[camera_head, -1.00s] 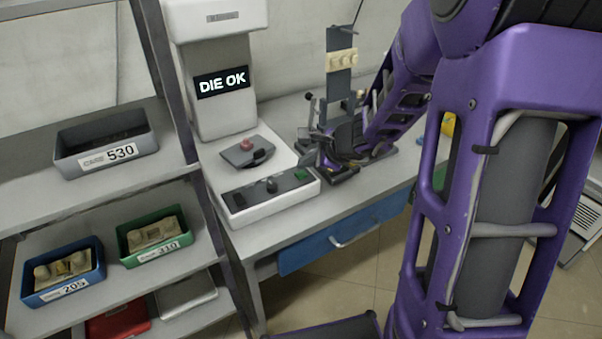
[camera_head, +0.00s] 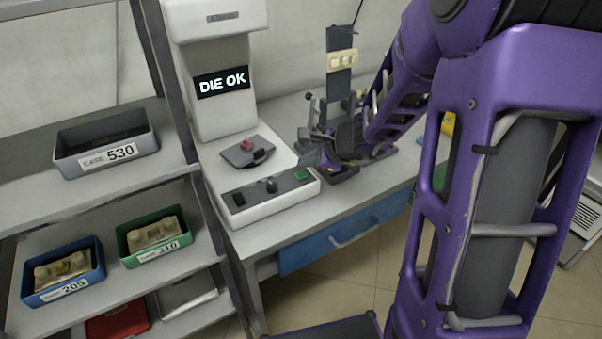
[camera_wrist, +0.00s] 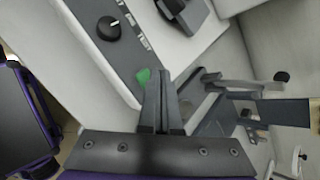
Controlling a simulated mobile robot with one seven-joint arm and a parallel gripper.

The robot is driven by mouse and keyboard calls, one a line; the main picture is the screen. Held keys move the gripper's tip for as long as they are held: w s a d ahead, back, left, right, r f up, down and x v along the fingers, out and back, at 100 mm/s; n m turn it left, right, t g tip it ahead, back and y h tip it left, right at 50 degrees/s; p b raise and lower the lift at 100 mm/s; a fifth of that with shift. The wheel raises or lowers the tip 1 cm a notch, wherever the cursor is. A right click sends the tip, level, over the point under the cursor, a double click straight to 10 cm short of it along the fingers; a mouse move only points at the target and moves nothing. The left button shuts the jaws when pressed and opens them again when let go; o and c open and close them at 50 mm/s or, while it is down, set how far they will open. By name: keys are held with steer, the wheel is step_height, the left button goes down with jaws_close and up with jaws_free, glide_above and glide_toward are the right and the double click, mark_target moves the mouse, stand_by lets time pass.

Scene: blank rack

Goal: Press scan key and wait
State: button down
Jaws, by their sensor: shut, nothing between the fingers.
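The scanner (camera_head: 208,121) is a white machine on the bench. Its dark display (camera_head: 222,82) reads "DIE OK". Its sloped front panel (camera_head: 256,196) carries a dark knob (camera_head: 271,185), a dark block at the left and a green key (camera_head: 301,175) at the right end. In the wrist view the green key (camera_wrist: 143,76) shows just beyond the fingertips, a little left of them; whether they touch it I cannot tell. My gripper (camera_wrist: 163,75) is shut and empty. In the head view my gripper (camera_head: 322,160) is just right of and above the key.
A grey plate with a reddish part (camera_head: 247,145) sits on the scanner base. A press-like fixture (camera_head: 340,90) stands behind my gripper. Shelves at left hold a grey bin 530 (camera_head: 75,165), a blue bin (camera_head: 30,298) and a green bin (camera_head: 128,262). A blue drawer (camera_head: 310,252) is below the bench.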

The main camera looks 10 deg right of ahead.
steer(key=shift+f, duration=0.1)
steer(key=shift+f, duration=0.3)
steer(key=shift+f, duration=0.5)
stand_by(0.8)
steer(key=shift+r+p, duration=0.65)
steer(key=shift+r, duration=0.25)
steer(key=shift+r, duration=0.1)
step_height(320, 180, up, 5)
steer(key=p, duration=0.4)
stand_by(0.5)
